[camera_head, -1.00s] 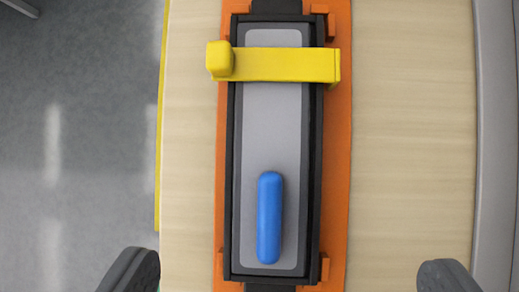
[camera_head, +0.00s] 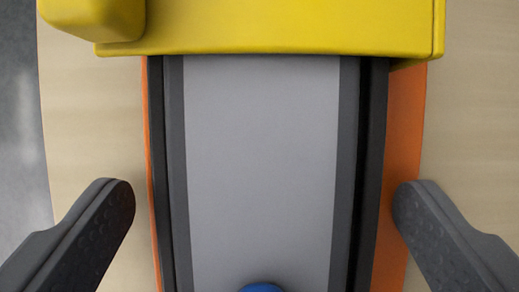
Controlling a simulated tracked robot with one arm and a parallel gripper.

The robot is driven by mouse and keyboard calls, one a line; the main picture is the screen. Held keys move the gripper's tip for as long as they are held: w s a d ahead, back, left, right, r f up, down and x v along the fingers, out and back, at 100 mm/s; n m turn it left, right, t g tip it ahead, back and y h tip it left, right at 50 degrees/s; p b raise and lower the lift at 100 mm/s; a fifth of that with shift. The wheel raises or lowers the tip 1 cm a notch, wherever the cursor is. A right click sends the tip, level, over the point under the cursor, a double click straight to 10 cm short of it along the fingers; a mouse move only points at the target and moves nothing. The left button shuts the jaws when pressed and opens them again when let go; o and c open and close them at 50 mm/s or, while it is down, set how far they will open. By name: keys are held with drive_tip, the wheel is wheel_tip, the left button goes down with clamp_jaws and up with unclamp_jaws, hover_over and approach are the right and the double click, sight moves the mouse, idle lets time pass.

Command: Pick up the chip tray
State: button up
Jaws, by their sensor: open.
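The chip tray (camera_head: 262,170) is a long tray with a grey top and dark side walls, lying lengthwise in the picture. A blue handle (camera_head: 262,288) on its top shows only as a tip at the bottom edge. A yellow bar (camera_head: 270,28) crosses over the tray at the top of the view. My gripper (camera_head: 264,205) is open, with one dark finger on each side of the tray. Both fingers look apart from its walls; the right fingertip overlaps the orange base in the picture. The tray's far and near ends are out of view.
An orange base (camera_head: 404,140) lies under the tray and shows along both sides. A pale wooden surface (camera_head: 475,130) surrounds it, clear on both sides. The yellow bar has a raised block (camera_head: 95,15) at its left end. Grey floor (camera_head: 18,130) shows at the far left.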

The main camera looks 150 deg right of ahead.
idle(0.4)
drive_tip(key=c, duration=1.2)
drive_tip(key=shift+o, duration=0.2)
drive_tip(key=shift+r, duration=0.1)
